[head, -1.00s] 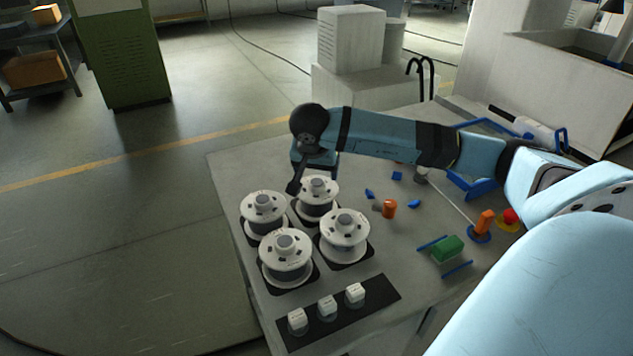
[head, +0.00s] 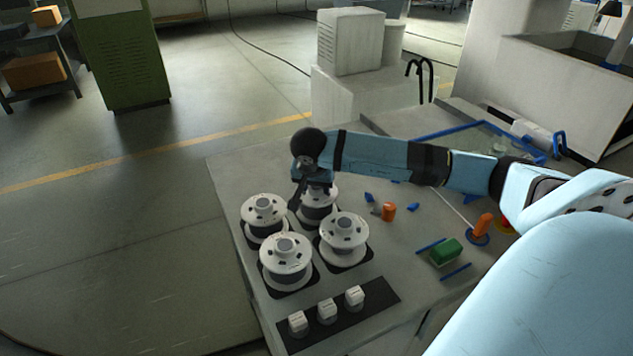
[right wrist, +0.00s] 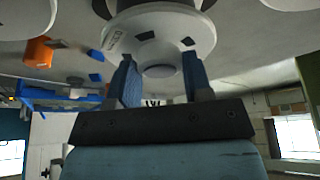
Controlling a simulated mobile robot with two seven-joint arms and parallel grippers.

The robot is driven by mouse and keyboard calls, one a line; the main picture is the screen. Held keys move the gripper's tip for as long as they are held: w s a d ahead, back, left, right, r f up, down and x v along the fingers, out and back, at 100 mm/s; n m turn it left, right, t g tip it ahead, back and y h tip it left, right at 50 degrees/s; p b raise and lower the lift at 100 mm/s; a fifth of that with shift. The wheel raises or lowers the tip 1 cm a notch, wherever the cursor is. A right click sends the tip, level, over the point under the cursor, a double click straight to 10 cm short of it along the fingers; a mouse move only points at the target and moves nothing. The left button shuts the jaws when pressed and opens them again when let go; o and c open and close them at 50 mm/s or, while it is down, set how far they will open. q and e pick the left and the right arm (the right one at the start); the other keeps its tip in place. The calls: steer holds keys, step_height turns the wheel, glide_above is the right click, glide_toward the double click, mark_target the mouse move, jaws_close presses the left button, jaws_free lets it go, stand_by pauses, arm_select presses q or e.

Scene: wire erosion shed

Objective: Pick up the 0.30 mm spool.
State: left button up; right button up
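Several white-flanged spools with grey wire stand on dark square pads at the table's left: far (head: 318,208), left (head: 264,212), right (head: 344,236) and near (head: 286,258). My right gripper (head: 310,193) is over the far spool and points down. In the right wrist view this gripper (right wrist: 158,68) is open, with its two blue fingers on either side of the spool's hub (right wrist: 158,52). I cannot tell whether they touch it. My left gripper is out of view.
A black strip (head: 384,293) with three white blocks lies at the table's front. An orange cylinder (head: 388,212), small blue pieces and a green block (head: 446,252) lie right of the spools. A blue-edged tray (head: 480,138) is behind my right arm.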

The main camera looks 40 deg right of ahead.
jaws_close()
steer(key=shift+r, duration=0.1)
steer(key=shift+r, duration=0.1)
